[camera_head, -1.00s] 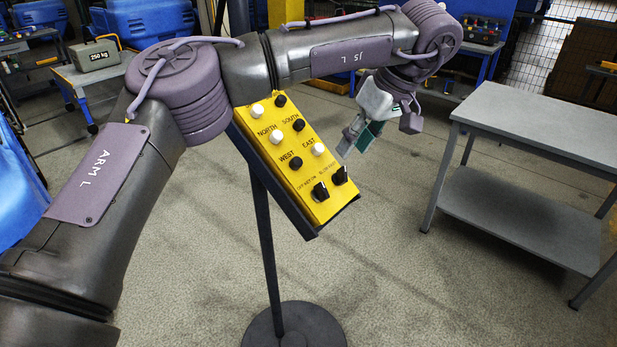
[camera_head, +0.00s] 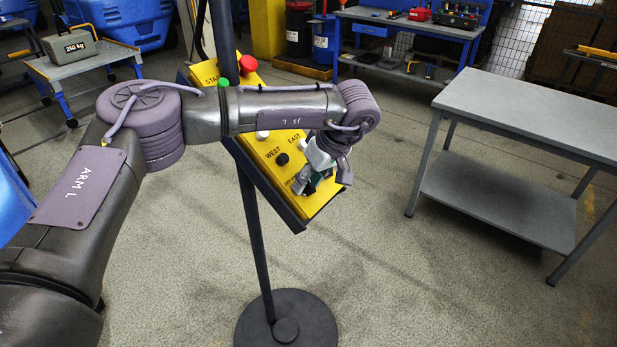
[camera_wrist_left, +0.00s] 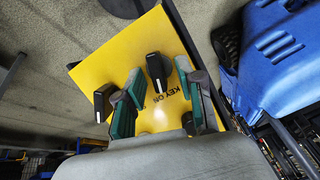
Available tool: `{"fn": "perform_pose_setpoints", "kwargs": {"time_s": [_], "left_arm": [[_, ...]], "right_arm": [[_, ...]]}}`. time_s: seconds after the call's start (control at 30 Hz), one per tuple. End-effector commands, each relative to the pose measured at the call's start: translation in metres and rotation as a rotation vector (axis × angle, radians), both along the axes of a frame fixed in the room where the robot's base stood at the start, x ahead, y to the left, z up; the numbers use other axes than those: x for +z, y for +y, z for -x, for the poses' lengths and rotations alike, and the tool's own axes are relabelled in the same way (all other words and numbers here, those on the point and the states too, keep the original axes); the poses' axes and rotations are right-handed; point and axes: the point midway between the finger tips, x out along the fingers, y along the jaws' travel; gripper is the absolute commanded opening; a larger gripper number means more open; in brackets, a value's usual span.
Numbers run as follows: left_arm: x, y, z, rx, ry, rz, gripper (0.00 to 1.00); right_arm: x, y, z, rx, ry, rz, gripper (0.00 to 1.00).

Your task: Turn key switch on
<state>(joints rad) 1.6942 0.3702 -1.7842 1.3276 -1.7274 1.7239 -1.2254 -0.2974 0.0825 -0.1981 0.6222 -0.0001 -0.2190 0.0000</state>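The yellow control box (camera_head: 264,152) stands tilted on a dark post. My left gripper (camera_head: 314,180) is over its lower end and hides the two lower black knobs in the head view. In the left wrist view, a black knob with a white pointer line, the key switch (camera_wrist_left: 158,70), sits by the printed words "KEY ON". My left gripper (camera_wrist_left: 166,88) is open, with one green-padded finger on each side of this knob. Whether the pads touch it cannot be told. Another black knob (camera_wrist_left: 103,100) is just left of the left finger. My right gripper is not in view.
A black knob (camera_head: 282,158) and a white button (camera_head: 262,134) show on the box, with a green button (camera_head: 223,83) and a red button (camera_head: 248,64) higher up. A grey two-shelf table (camera_head: 530,118) stands at right. The floor between is clear.

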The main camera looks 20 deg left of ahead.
Motion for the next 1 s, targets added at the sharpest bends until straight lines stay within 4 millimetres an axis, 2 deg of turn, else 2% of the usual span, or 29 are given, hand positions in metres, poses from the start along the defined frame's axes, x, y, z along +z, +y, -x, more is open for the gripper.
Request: {"fn": "perform_pose_setpoints", "kwargs": {"time_s": [0.23,0.47,0.83,1.0], "left_arm": [[-0.0009,0.0003,0.0,0.0,0.0,0.0,0.38],[-0.0006,0.0002,0.0,0.0,0.0,0.0,0.0],[-0.0016,0.0003,0.0005,-0.001,0.004,-0.001,0.0],[-0.0023,-0.0004,-0.0004,-0.081,0.066,-0.024,0.0]], "right_arm": [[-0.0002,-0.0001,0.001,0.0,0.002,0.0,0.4],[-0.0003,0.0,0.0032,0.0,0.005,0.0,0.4],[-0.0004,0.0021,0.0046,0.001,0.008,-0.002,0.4],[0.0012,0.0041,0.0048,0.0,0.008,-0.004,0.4]]}}
